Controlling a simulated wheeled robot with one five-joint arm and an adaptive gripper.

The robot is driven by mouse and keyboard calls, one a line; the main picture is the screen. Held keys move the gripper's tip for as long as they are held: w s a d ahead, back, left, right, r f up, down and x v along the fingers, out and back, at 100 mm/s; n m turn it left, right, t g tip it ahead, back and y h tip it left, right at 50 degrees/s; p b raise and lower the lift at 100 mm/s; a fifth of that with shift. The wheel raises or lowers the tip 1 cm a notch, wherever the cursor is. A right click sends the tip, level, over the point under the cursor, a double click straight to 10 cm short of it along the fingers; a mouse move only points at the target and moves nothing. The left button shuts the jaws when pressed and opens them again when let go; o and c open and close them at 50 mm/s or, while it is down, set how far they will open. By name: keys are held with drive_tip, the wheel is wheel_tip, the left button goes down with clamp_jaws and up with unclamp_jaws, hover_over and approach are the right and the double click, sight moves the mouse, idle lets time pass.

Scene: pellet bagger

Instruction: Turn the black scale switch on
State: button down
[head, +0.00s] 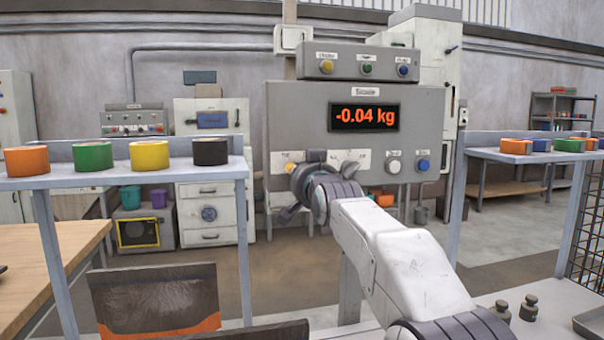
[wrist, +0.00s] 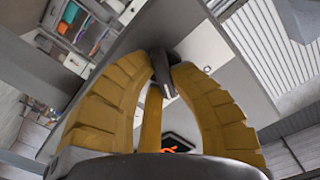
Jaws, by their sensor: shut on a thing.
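The grey scale panel (head: 300,110) stands ahead, with a lit display (head: 364,117) reading -0.04 kg in orange. In the head view, a dark part that looks like the black switch (head: 316,156) shows just above my gripper (head: 303,182); the rest is hidden behind my wrist. The switch's label and exact setting cannot be made out.
On the panel, a yellow button (head: 289,167) is left of my gripper, and a white button (head: 394,166) and a blue button (head: 423,165) are to the right. Tape rolls stand on the left shelf (head: 120,177). Small weights (head: 528,308) stand at the lower right.

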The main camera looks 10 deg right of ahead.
drive_tip(key=c, duration=1.1)
unclamp_jaws()
drive_tip(key=s, duration=1.2)
drive_tip(key=shift+a, duration=0.1)
